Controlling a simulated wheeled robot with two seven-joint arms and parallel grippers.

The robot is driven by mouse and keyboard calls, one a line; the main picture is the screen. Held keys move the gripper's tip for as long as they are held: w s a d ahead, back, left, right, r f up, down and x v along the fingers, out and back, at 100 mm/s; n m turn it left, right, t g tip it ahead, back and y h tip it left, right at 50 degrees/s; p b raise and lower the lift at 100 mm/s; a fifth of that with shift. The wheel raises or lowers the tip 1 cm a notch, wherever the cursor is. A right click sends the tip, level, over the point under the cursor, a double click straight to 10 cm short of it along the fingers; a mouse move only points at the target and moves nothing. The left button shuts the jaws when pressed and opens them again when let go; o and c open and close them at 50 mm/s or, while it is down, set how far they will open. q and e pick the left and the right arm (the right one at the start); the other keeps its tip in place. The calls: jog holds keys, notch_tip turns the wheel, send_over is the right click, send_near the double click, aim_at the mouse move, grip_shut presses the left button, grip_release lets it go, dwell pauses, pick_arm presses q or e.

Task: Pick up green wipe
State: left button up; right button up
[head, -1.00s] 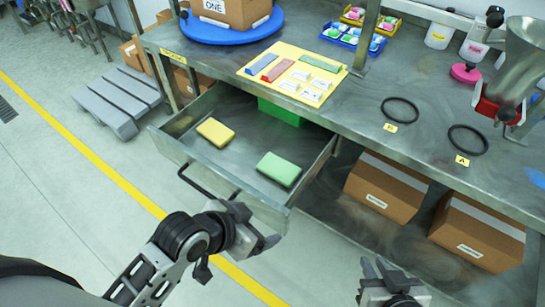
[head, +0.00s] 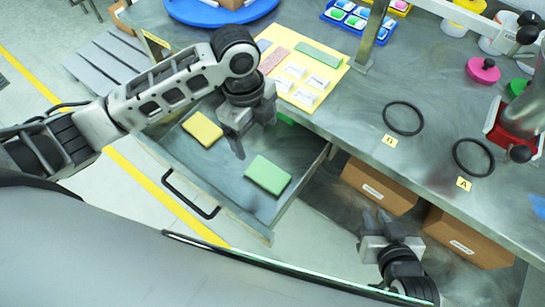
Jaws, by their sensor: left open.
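The green wipe (head: 267,175) lies flat in the open drawer (head: 225,185), towards its right end. A yellow wipe (head: 202,129) lies in the same drawer to the left of it. My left gripper (head: 252,135) is open and empty. It hangs over the drawer with its fingers pointing down, up and to the left of the green wipe and apart from it in the picture. My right gripper (head: 376,220) is low at the right, in front of the bench and away from the drawer; its finger gap is unclear.
The drawer's front wall and handle (head: 190,195) stick out from the bench (head: 350,105). A yellow board (head: 310,82) with strips and cards lies behind the drawer. Two black rings (head: 403,118) and a red-based metal funnel (head: 497,135) are at the right. Cardboard boxes (head: 380,185) stand below the bench.

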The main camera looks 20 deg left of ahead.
pick_arm(q)
send_over(268, 173)
jog(key=a, duration=0.1)
jog(key=f, duration=1)
jog(key=shift+a+f, duration=0.1)
jog(key=shift+a, duration=0.1)
jog(key=f, duration=0.2)
jog(key=d+f, duration=0.1)
jog(key=f, duration=0.2)
jog(key=shift+s+d, duration=0.1)
jog(key=c, duration=1.1)
